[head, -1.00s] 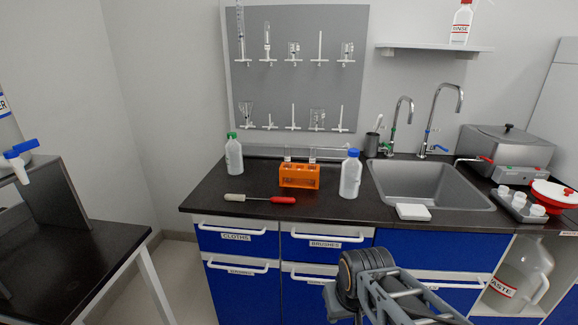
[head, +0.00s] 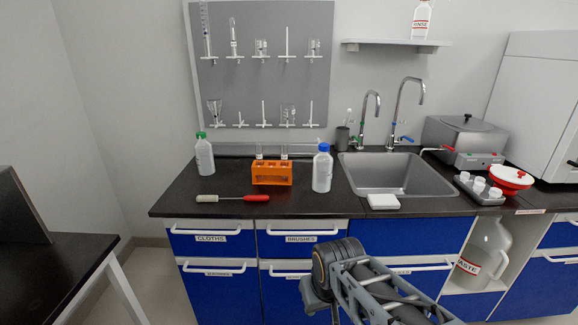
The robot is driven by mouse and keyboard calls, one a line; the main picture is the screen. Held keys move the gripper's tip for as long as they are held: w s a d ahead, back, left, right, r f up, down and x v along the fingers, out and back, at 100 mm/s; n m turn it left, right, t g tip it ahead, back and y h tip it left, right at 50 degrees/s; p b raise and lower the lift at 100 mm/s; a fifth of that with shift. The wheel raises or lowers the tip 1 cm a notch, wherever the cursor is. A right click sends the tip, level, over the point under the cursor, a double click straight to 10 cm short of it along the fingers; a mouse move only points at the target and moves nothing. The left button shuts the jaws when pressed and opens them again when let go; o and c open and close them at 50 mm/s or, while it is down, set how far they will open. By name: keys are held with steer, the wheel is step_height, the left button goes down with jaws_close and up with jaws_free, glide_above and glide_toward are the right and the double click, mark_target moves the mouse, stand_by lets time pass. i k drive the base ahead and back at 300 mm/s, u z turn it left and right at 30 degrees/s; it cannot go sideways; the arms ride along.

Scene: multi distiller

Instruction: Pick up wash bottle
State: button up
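A translucent bottle with a red-lettered RINSE label (head: 421,22) stands upright on the wall shelf, its top cut off by the picture's upper edge. It looks like the wash bottle. Two other pale plastic bottles stand upright on the dark counter: one with a green cap (head: 204,156) at the left, one with a blue cap (head: 322,172) beside the sink. Part of my arm shows at the bottom centre, below the counter front and well away from the bottles. My gripper's fingers are not visible.
The shelf (head: 395,43) hangs above the sink (head: 397,176) and its two tall taps. An orange rack (head: 271,173), a red-handled brush (head: 234,198) and a white block (head: 383,201) lie on the counter. A dark table (head: 60,260) stands at the left.

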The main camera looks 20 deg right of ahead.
mark_target(323, 161)
steer(key=z, duration=1.6)
steer(key=i, duration=0.85)
steer(key=u, duration=1.4)
